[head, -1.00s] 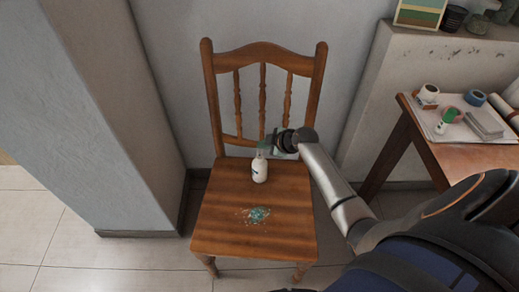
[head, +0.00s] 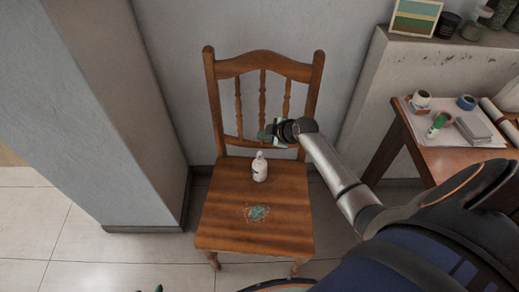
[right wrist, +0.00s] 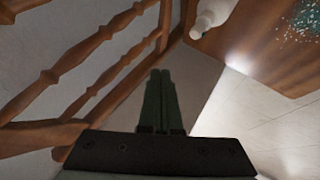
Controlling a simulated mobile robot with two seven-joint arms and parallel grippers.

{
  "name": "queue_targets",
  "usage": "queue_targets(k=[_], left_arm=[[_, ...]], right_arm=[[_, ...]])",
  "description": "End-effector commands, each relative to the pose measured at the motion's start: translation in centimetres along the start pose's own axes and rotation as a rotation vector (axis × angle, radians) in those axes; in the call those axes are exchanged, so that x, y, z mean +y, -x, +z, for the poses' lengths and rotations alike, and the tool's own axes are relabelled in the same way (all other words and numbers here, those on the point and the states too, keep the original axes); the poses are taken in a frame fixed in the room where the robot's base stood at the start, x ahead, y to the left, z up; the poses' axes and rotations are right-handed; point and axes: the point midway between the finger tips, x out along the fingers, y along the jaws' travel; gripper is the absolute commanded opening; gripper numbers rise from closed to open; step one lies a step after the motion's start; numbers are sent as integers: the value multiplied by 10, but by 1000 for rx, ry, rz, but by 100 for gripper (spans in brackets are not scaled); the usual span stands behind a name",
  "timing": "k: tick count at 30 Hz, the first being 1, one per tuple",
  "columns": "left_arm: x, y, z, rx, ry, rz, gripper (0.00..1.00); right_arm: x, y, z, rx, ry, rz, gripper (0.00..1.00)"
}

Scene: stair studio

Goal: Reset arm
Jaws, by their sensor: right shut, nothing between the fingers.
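My right gripper (head: 264,135) is shut and empty, in front of the chair's back spindles. In the right wrist view its two green fingers (right wrist: 160,100) lie together with nothing between them. A white bottle (head: 259,170) stands upright on the wooden chair's seat (head: 225,225), apart from and below the gripper. The bottle also shows at the top of the right wrist view (right wrist: 213,14). At the bottom edge of the head view, small green tips (head: 157,289) look like my left gripper, mostly cut off.
A patch of green and pale bits (head: 257,213) lies on the seat's front half. The chair's backrest (head: 264,66) is close to the right gripper. A wooden table (head: 460,163) with tape rolls and papers stands at right. A grey pillar (head: 120,110) stands at left.

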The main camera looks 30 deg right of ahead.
Motion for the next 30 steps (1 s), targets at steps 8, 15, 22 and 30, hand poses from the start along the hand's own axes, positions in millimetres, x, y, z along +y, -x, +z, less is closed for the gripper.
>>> queue_targets(k=[8,15,22,30], left_arm=[[0,-1,1,0,0,0,50],[0,-1,1,0,0,0,50],[0,2,-1,-1,1,-2,50],[-8,24,-13,-2,10,-29,50]], right_arm=[[-1,-1,1,0,0,0,0],[-1,-1,0,0,0,0,0],[-9,2,1,-7,-15,-3,0],[-116,46,1,-52,-247,-9,0]])
